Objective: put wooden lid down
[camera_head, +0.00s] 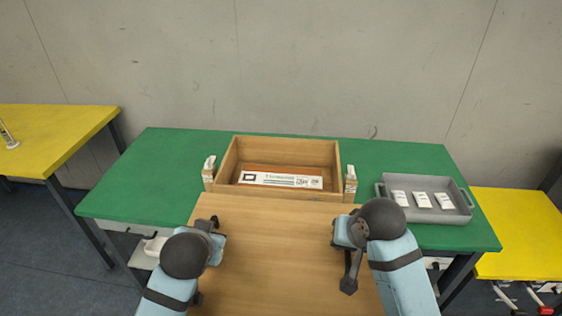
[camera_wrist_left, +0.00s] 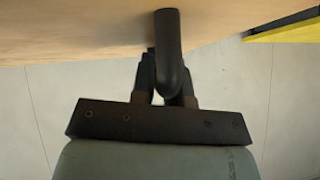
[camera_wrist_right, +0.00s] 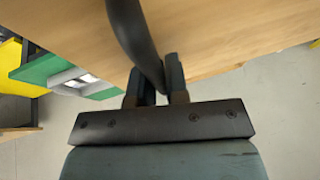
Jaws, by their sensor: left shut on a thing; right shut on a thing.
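The wooden lid (camera_head: 285,245) is a flat light-brown panel held in front of the open wooden box (camera_head: 283,148). It has dark curved handles. My left gripper (camera_head: 212,228) is shut on the lid's left handle, which shows in the left wrist view (camera_wrist_left: 170,50). My right gripper (camera_head: 350,240) is shut on the right handle, which shows in the right wrist view (camera_wrist_right: 133,35). The lid hides the table's front middle and the box's lower front. The box stands on the green table (camera_head: 150,175) with a white printed label (camera_head: 282,180) inside.
A grey tray (camera_head: 465,212) with white packets (camera_head: 422,199) stands on the table's right. Small whitish items (camera_head: 209,168) (camera_head: 351,180) flank the box. Yellow tables stand at left (camera_head: 60,130) and right (camera_head: 520,235). The green table's left part is clear.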

